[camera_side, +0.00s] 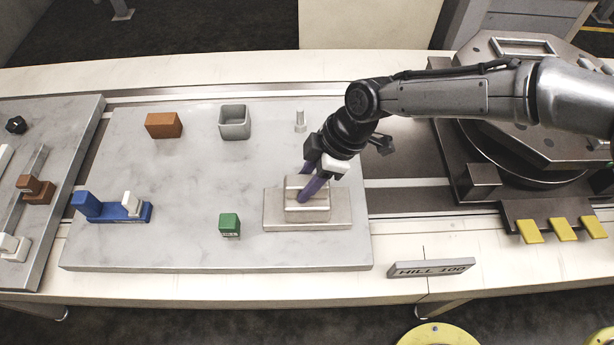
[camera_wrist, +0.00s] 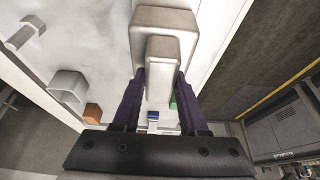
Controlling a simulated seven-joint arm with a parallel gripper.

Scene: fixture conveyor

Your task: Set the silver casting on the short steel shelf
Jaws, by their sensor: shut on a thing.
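The silver casting (camera_side: 307,213) is a pale, stepped metallic block near the right edge of the marble plate. A wider flat slab (camera_side: 336,220) lies under it. I cannot tell whether this slab is part of the casting or the short steel shelf. My gripper (camera_side: 312,188) reaches down from the right, its purple fingers shut on the casting's upper part. In the wrist view the fingers flank the casting's narrow block (camera_wrist: 160,75), with a wider body (camera_wrist: 165,18) beyond it. I cannot tell whether there is a gap beneath. I cannot identify another shelf with certainty.
On the marble plate (camera_side: 180,240) stand an orange block (camera_side: 164,125), a grey open box (camera_side: 234,122), a small peg (camera_side: 300,121), a green block (camera_side: 229,225) and a blue stepped fixture (camera_side: 105,210). A round machine table (camera_side: 545,110) is at right.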

